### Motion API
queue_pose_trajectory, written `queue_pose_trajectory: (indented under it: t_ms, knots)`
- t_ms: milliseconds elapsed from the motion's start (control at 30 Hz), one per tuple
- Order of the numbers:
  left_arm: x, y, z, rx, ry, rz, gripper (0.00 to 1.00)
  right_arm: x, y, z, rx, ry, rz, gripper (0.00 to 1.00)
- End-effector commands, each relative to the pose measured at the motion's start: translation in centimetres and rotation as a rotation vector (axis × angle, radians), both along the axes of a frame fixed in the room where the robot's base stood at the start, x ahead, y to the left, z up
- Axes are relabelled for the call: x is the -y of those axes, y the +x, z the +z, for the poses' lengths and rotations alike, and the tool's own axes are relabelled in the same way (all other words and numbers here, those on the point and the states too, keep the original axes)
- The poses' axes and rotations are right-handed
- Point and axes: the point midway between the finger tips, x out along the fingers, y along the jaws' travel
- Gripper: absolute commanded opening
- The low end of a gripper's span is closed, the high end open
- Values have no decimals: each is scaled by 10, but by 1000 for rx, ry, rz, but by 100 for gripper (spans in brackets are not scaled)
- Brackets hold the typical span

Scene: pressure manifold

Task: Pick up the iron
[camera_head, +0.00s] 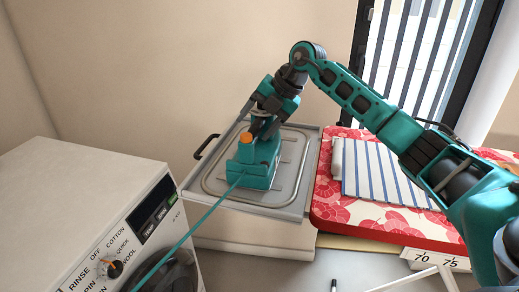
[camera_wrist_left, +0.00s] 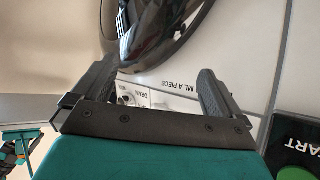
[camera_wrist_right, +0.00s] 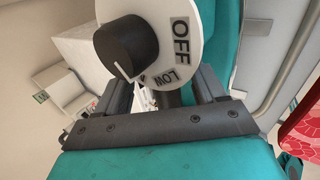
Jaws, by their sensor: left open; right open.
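The teal iron (camera_head: 250,172), with an orange knob on top, stands on a grey metal rest tray (camera_head: 210,187) in the head view. My right gripper (camera_head: 262,122) reaches down to it from above. In the right wrist view the right gripper (camera_wrist_right: 163,88) is open, its fingers either side of a dark part beneath a white dial disc (camera_wrist_right: 185,62) marked OFF and LOW. Whether the fingers touch it I cannot tell. My left gripper (camera_wrist_left: 165,88) is open and empty in the left wrist view, close to the white washing machine front; it is outside the head view.
A teal cord (camera_head: 200,222) runs from the iron down to the lower left. A white washing machine (camera_head: 60,200) stands at left. A red patterned ironing board (camera_head: 330,212) with striped cloth (camera_head: 385,170) lies right of the tray. A window (camera_head: 425,55) is behind.

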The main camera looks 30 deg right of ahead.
Motion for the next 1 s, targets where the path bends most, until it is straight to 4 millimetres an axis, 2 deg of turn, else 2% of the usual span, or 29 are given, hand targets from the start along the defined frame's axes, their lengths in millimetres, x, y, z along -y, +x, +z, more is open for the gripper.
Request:
queue_pose_trajectory:
  t_ms: [67, 733, 1000]
  knots:
    - [0, 0, 0, 1, 0, 0, 100, 0, 0, 0, 0, 0, 0, 68]
    - [0, 0, 1, 1, 1, -1, 100, 1, 0, 1, 0, 0, -2, 4]
    - [0, 0, 1, 1, 1, -1, 100, 1, 1, 6, 12, 4, -1, 2]
